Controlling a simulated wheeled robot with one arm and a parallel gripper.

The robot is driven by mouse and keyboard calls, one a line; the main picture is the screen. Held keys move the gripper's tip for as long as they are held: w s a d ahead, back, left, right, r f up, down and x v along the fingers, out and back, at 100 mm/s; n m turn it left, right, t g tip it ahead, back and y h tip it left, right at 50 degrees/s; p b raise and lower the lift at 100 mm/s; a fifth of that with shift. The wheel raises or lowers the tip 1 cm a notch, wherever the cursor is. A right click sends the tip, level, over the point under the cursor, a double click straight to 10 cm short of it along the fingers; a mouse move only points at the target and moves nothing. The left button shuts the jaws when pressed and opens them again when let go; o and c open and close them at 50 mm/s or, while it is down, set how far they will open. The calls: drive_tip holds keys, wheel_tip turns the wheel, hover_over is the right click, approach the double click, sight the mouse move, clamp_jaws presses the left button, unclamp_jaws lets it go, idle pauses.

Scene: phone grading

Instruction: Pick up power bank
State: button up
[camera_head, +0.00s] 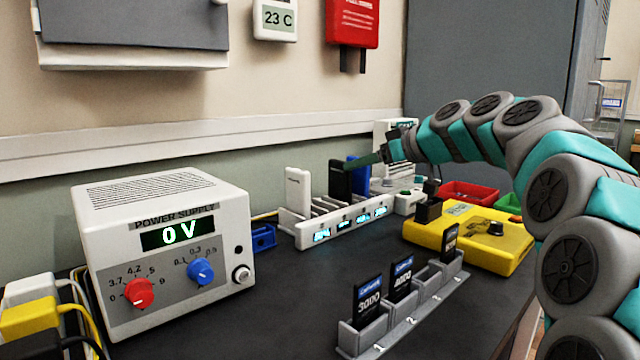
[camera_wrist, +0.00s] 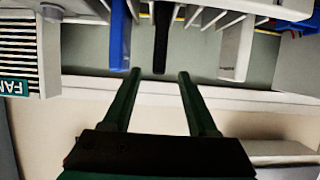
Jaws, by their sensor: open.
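Three slab-shaped devices that look like power banks stand upright in a white slotted rack with small lit displays (camera_head: 305,240). They are a white one (camera_head: 298,190), a black one (camera_head: 340,180) and a blue one (camera_head: 361,178). My gripper (camera_head: 362,161) is at the top of the rack, near the black and blue ones. In the wrist view my gripper (camera_wrist: 158,75) is open and empty, its two green fingers apart. The black power bank (camera_wrist: 161,38) shows between the finger lines, beyond the tips. The blue one (camera_wrist: 119,38) is left, the white one (camera_wrist: 237,48) right.
A white power supply (camera_head: 165,250) reading 0 V stands at left. A grey holder (camera_head: 410,320) with several dark labelled cards is in front. A yellow device (camera_head: 470,238) and a red tray (camera_head: 474,192) lie at right. A fan box (camera_wrist: 28,50) shows in the wrist view.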

sight(330, 175)
drive_tip(key=shift+x, duration=0.8)
drive_tip(key=shift+f+p+x, duration=0.2)
drive_tip(key=shift+p+x, duration=0.35)
drive_tip(key=shift+x, duration=2.65)
drive_tip(key=shift+d, duration=0.1)
clamp_jaws()
